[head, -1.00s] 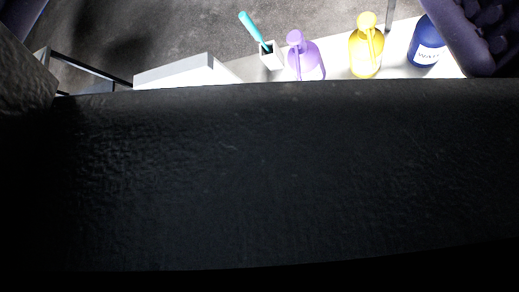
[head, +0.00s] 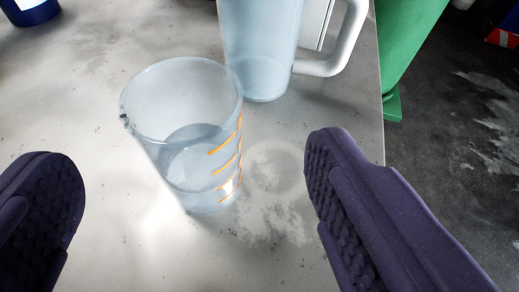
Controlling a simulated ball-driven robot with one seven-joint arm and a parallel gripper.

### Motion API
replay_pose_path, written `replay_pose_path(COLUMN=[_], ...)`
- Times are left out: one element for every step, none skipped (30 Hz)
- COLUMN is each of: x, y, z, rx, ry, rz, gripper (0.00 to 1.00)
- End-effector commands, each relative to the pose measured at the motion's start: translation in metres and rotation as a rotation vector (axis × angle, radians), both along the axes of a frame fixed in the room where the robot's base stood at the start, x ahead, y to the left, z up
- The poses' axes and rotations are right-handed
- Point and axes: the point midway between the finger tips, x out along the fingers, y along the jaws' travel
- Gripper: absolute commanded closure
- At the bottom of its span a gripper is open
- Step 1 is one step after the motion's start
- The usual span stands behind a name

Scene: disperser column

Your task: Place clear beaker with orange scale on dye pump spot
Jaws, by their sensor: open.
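A clear beaker (head: 185,145) with orange scale marks on its right side stands upright on the pale worktop, near the middle of the view. It seems to hold some clear liquid or a thick clear base; I cannot tell which. My gripper (head: 195,195) is open, with one dark purple padded finger at the lower left and the other at the right. The beaker lies between and beyond the fingers, and neither finger appears to touch it. The dye pump spot cannot be made out in this view.
A translucent pitcher (head: 262,50) with a white handle stands close behind the beaker, to the right. A dark blue container (head: 30,10) is at the top left. The worktop (head: 90,100) ends at the right, beside a green object (head: 403,40). The left worktop is mostly clear.

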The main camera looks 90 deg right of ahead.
Motion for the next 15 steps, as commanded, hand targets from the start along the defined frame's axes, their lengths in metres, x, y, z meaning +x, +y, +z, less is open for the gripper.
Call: replay_pose_path(x=[0.0, 0.001, 0.002, 0.003, 0.004, 0.005, 0.006, 0.007, 0.008, 0.009, 0.011, 0.013, 0.015, 0.015, 0.016], y=[-0.004, -0.007, -0.011, -0.015, -0.019, -0.022, -0.024, -0.027, -0.03, -0.034, -0.038, -0.044, -0.048, -0.053, -0.059], z=[-0.003, -0.005, -0.007, -0.009, -0.01, -0.012, -0.014, -0.015, -0.017, -0.02, -0.022, -0.026, -0.029, -0.03, -0.032], rx=[0.0, 0.0, 0.0, 0.0, 0.0, 0.0, 0.001, 0.001, 0.002, 0.002, 0.002, 0.002, 0.001, 0.001, 0.001], ry=[0.0, -0.001, -0.001, -0.001, -0.001, -0.002, -0.001, -0.002, -0.002, -0.002, -0.004, -0.004, -0.004, -0.002, -0.003], rz=[-0.002, -0.001, -0.001, -0.002, -0.002, -0.001, 0.001, 0.0, 0.0, -0.001, -0.002, -0.001, -0.002, -0.002, -0.001], gripper=[0.13, 0.13, 0.13, 0.13, 0.13, 0.13, 0.13, 0.13, 0.13, 0.13, 0.13, 0.13, 0.13, 0.13, 0.13])
